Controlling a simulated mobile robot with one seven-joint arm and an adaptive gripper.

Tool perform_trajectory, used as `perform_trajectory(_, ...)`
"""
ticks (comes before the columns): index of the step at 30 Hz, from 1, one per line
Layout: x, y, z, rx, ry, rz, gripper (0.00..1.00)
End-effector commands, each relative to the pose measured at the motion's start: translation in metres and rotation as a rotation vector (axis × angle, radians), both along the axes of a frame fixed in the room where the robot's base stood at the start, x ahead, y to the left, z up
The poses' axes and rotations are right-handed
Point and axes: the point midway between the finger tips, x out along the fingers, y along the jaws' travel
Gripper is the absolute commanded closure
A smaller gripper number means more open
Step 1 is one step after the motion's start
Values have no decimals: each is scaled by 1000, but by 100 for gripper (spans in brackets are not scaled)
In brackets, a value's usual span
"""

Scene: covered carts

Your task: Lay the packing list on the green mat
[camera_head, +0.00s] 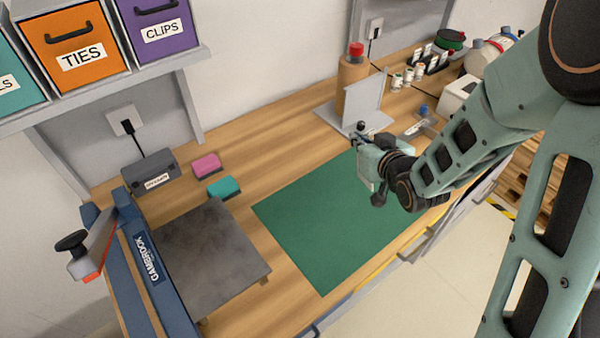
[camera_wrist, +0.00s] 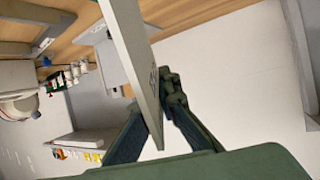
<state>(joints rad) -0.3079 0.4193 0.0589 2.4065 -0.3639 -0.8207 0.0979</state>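The green mat (camera_head: 330,220) lies flat and bare on the wooden bench, left of my arm. My gripper (camera_head: 364,132) is beyond the mat's far right corner, beside a pale grey upright panel (camera_head: 366,98). In the wrist view my gripper (camera_wrist: 153,112) has its fingers on both sides of a thin pale slab (camera_wrist: 130,50), which looks pinched between them. The slab has small dark marks near one edge and appears to be the packing list, seen nearly edge-on. Its printed face is not readable. The finger contact is hidden in the head view.
A dark grey plate (camera_head: 210,255) and a blue-framed device (camera_head: 140,265) stand left of the mat. Pink (camera_head: 206,165) and teal (camera_head: 223,187) blocks lie behind it. A brown bottle with a red cap (camera_head: 352,75) and small jars (camera_head: 402,78) stand farther back.

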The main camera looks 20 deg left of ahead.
Motion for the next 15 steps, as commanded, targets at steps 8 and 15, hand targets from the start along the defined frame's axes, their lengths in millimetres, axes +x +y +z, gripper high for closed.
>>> perform_trajectory(8, -90, 78, -34, -170, 158, 303, 100)
perform_trajectory(15, -126, 95, -48, -251, 208, 417, 100)
